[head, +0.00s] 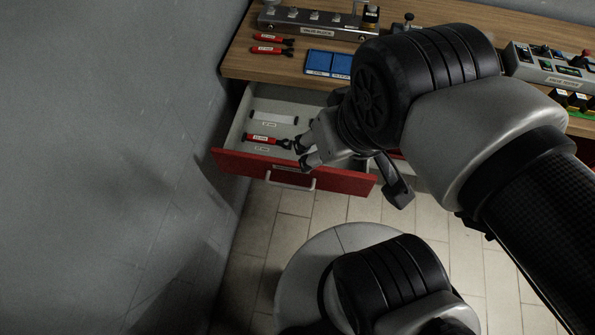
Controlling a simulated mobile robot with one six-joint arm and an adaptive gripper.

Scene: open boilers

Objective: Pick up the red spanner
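A red-handled tool (261,139) with a dark head lies in the open drawer (236,128); it looks like the red spanner, with its handle to the left. My gripper (303,151) is at the drawer's right part, just right of the tool's dark head. Its two fingertips look apart, with nothing clearly between them. Whether a finger touches the head cannot be told. Two more red-handled tools, an upper one (268,38) and a lower one (266,50), lie on the wooden bench (240,62) above.
The drawer has a red front (345,181) with a pale handle (291,185). A white and black item (273,118) lies behind the tool. A blue tray (328,64) and a grey valve block (315,25) stand on the bench. A grey wall (110,130) is close on the left.

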